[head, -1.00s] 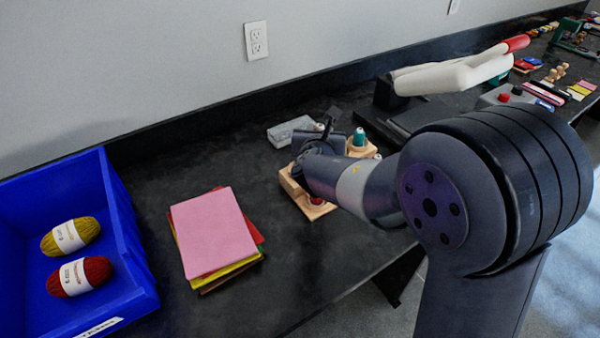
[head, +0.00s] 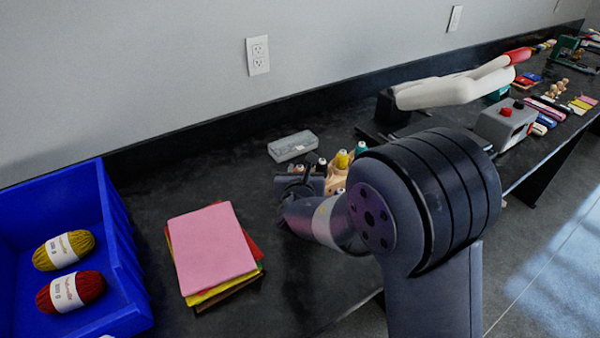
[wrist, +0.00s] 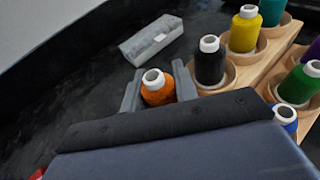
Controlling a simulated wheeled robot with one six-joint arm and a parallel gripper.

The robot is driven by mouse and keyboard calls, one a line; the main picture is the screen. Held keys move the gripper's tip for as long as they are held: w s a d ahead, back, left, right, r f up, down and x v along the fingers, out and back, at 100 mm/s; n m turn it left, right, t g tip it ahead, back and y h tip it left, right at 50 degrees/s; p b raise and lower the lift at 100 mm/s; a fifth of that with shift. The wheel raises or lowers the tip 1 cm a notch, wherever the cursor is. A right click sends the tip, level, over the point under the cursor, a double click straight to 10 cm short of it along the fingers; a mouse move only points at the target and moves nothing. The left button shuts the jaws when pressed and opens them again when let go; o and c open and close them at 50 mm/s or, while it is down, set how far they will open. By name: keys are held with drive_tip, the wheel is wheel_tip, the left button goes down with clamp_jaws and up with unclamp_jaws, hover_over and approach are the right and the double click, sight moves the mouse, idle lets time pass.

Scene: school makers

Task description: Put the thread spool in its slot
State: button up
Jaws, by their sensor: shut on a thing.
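My gripper (wrist: 157,88) is shut on an orange thread spool (wrist: 158,95) with a white top, held upright between the two grey fingers. The wooden spool rack (wrist: 236,78) stands just right of it in the wrist view. Black (wrist: 209,67), yellow (wrist: 244,32), teal (wrist: 271,10) and green (wrist: 298,84) spools sit in its round cups; blue and purple ones show partly. The orange spool appears beside the rack, left of the black spool; its base is hidden. In the head view my arm covers much of the rack (head: 335,184).
A clear grey box (head: 292,145) lies behind the gripper. Colored sheets (head: 213,247) and a blue bin (head: 124,262) with yarn are to the left. A white-armed press (head: 450,88) stands to the right. Dark bench top between sheets and rack is free.

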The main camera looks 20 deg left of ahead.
drive_tip(key=o, duration=0.7)
drive_tip(key=v, duration=1.2)
drive_tip(key=shift+d, duration=0.1)
drive_tip(key=x, duration=1.1)
drive_tip(key=shift+w+f, duration=0.15)
drive_tip(key=shift+w, duration=0.15)
wheel_tip(320, 180, up, 4)
drive_tip(key=shift+w+p, duration=0.1)
drive_tip(key=shift+p, duration=0.3)
drive_tip(key=shift+a+r, duration=0.25)
drive_tip(key=shift+r, duration=0.4)
